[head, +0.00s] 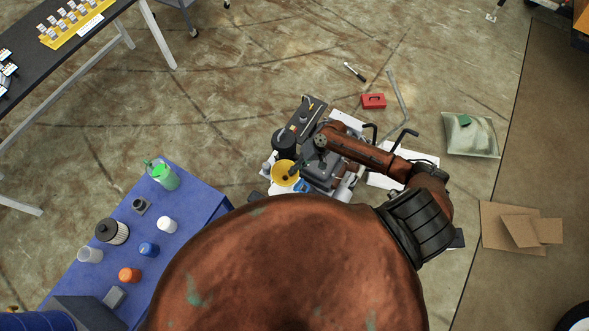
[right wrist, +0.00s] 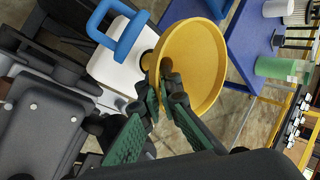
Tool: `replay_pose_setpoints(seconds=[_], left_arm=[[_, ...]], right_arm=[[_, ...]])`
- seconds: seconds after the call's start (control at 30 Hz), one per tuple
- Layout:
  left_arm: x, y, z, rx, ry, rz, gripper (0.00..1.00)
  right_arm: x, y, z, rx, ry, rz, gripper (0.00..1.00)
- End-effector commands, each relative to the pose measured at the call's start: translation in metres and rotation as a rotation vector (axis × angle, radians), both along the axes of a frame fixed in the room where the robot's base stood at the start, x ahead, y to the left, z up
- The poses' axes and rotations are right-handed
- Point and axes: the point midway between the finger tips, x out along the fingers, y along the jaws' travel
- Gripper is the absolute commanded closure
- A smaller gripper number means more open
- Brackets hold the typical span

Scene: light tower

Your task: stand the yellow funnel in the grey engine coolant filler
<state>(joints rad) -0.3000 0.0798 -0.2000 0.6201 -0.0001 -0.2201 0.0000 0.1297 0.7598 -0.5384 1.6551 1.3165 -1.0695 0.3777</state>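The yellow funnel (head: 284,173) is at the near left side of the grey engine (head: 322,165). In the right wrist view the funnel (right wrist: 200,55) shows its wide bowl, tilted in that picture. My right gripper (right wrist: 167,92) has its green-padded fingers closed together at the tips on the funnel's rim; in the head view the gripper (head: 306,158) reaches it from the right. I cannot make out the grey coolant filler for certain; the funnel and gripper cover part of the engine. My left gripper is not in view.
A white container with a blue handle (right wrist: 117,38) is beside the funnel. A red case (head: 373,101) lies beyond the engine.

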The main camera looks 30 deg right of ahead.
Motion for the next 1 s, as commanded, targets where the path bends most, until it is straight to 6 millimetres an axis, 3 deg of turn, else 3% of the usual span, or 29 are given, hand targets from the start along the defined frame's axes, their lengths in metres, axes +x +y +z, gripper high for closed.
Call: replay_pose_setpoints(seconds=[0.4,0.9,1.0], left_arm=[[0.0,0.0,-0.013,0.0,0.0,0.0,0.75],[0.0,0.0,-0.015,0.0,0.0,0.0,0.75],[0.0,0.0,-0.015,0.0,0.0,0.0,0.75]], right_arm=[[0.0,0.0,-0.022,0.001,0.0,0.0,1.0],[0.0,0.0,-0.025,0.0,0.0,0.0,1.0],[0.0,0.0,-0.025,0.0,0.0,0.0,0.9]])
